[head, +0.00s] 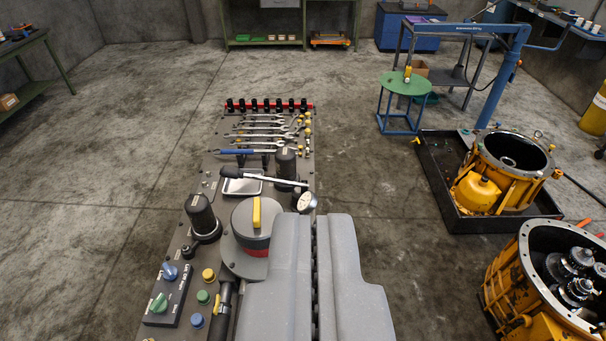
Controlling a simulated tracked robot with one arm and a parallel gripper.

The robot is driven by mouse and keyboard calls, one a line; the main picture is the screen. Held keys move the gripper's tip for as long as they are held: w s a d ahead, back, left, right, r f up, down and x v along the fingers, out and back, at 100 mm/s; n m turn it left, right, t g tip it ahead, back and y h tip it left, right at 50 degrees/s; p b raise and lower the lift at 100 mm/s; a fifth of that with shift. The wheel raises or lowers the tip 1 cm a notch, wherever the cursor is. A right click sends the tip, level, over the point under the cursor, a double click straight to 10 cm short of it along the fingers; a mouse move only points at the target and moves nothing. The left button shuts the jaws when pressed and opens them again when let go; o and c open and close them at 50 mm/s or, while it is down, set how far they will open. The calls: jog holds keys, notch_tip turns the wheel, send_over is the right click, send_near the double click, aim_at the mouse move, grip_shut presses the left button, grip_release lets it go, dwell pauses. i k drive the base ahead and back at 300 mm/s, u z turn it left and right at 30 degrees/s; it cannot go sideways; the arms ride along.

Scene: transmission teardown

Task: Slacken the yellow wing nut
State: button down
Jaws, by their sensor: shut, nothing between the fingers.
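My gripper (315,218) shows as two broad grey fingers at the bottom centre. It is shut and empty, with only a thin dark seam between the fingers, above a long dark panel (229,180). I cannot tell for sure which yellow part is the wing nut. A small yellow part (416,140) stands at the far left corner of a black tray (446,195), to the right of my gripper and well apart from it. A yellow upright bar (256,212) tops a round grey and red switch (252,238) just left of my gripper.
Wrenches (265,128), a dial gauge (307,201) and coloured knobs (208,275) crowd the panel. A yellow housing (528,160) sits in the tray. An open gearbox (530,290) stands at lower right. A green round table (407,84) is behind. The floor between is clear.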

aim_at(217, 307)
jog(key=z, duration=0.05)
jog(key=k, duration=1.3)
jog(key=u, duration=0.05)
